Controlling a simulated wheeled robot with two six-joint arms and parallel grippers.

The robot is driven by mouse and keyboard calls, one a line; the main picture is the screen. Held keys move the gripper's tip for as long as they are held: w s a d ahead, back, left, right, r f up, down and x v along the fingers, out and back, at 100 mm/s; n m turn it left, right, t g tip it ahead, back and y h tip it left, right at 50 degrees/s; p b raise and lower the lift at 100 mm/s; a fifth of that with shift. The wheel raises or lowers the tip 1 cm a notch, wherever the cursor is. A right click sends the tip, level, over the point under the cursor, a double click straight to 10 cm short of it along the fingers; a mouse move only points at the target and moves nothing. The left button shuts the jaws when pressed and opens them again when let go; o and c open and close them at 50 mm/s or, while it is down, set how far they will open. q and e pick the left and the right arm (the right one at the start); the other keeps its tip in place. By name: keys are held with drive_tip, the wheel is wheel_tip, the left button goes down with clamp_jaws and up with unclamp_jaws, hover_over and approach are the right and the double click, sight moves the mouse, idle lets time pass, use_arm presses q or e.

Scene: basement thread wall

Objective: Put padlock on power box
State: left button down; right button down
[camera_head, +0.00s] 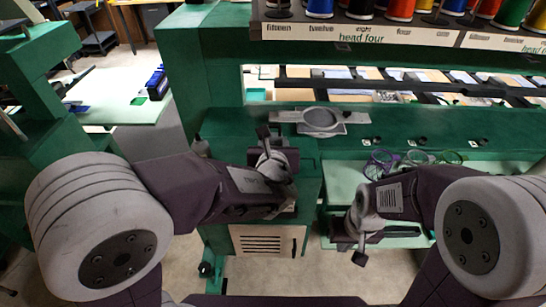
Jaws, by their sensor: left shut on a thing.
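My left gripper (266,142) is over the green machine cabinet at the centre and is shut on a small dark thing. Its own wrist and fingers largely hide what it holds, which I take to be the padlock; its outline is not clear. The green cabinet (312,178) has a pale vented panel (268,240) low on its front. I cannot tell for sure which part is the power box. My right gripper (355,247) hangs lower, in front of the pale green shelf at the right. Its fingers are dark and small, and I see nothing held in it.
A grey plate with a round ring (320,121) lies on the green machine behind my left gripper. Purple and green rings (414,159) lie on the pale shelf (345,176). Thread spools (360,8) line the top. Open floor (265,277) shows below.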

use_arm(q)
wheel_tip(320, 180, down, 4)
drive_tip(key=shift+r+b, duration=0.1)
drive_tip(key=shift+b, duration=0.5)
drive_tip(key=shift+w, duration=0.1)
drive_tip(key=c, duration=1.2)
unclamp_jaws()
drive_tip(key=shift+f, duration=0.25)
drive_tip(key=shift+c, duration=0.2)
drive_tip(key=o, duration=0.4)
